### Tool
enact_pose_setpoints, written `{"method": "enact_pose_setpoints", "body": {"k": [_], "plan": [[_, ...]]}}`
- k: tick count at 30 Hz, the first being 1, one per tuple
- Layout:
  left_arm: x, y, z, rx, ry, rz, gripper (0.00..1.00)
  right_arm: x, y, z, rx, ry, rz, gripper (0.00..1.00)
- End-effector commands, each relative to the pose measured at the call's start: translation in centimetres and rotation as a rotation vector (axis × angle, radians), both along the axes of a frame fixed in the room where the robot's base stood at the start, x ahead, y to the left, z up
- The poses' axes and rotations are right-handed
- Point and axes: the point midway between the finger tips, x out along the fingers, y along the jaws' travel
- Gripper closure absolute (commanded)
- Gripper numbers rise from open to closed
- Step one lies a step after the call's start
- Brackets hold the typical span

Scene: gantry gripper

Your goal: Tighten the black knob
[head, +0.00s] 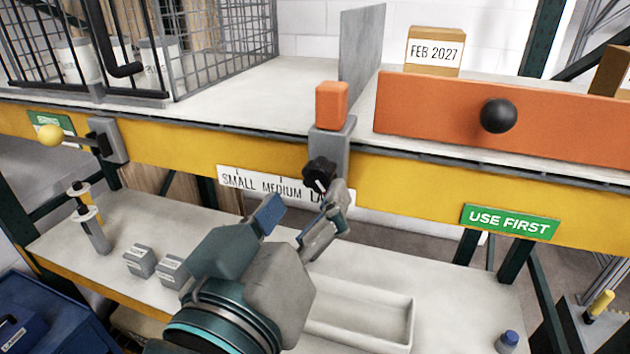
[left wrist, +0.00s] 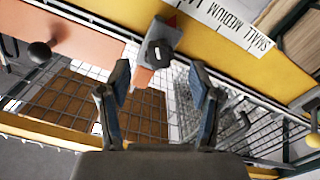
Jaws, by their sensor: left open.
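The black knob (head: 319,174) has a lobed rim and sits on the front of a grey bracket (head: 330,143) under an orange block (head: 332,104), on the yellow shelf beam. My left gripper (head: 302,209) is open and empty, just in front of and below the knob. One finger overlaps the knob's lower edge in the head view; I cannot tell whether they touch. In the left wrist view the knob (left wrist: 158,53) shows upper middle, between and slightly beyond the two spread fingertips (left wrist: 158,76). My right gripper is not in view.
A SMALL MEDIUM scale label (head: 262,186) is on the beam beside the knob. An orange panel (head: 430,107) with a black ball (head: 498,116) stands to the right. A wire cage (head: 235,45) is at left. Below are a lower shelf and a white tray (head: 385,338).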

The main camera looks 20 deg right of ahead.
Motion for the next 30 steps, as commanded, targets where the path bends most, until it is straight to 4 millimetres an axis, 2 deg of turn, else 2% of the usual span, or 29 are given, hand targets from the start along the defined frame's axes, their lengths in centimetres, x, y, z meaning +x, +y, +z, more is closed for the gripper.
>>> {"method": "enact_pose_setpoints", "body": {"k": [6, 10, 26, 29, 30], "plan": [[-3.7, 2.6, 0.0, 0.000, -0.001, 0.000, 0.36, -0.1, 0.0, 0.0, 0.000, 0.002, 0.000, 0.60], [-4.9, 3.5, -0.1, 0.000, 0.002, 0.001, 0.36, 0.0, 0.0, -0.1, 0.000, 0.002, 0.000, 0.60], [-5.4, 3.8, -0.2, 0.001, 0.004, 0.001, 0.36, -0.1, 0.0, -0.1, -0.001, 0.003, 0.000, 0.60], [-5.1, 3.3, -1.0, -0.002, 0.043, -0.033, 0.36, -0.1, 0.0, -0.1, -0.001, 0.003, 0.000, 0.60], [-5.0, 2.7, -1.9, -0.006, 0.087, -0.069, 0.36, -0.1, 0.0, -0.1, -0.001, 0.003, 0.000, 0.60]]}}
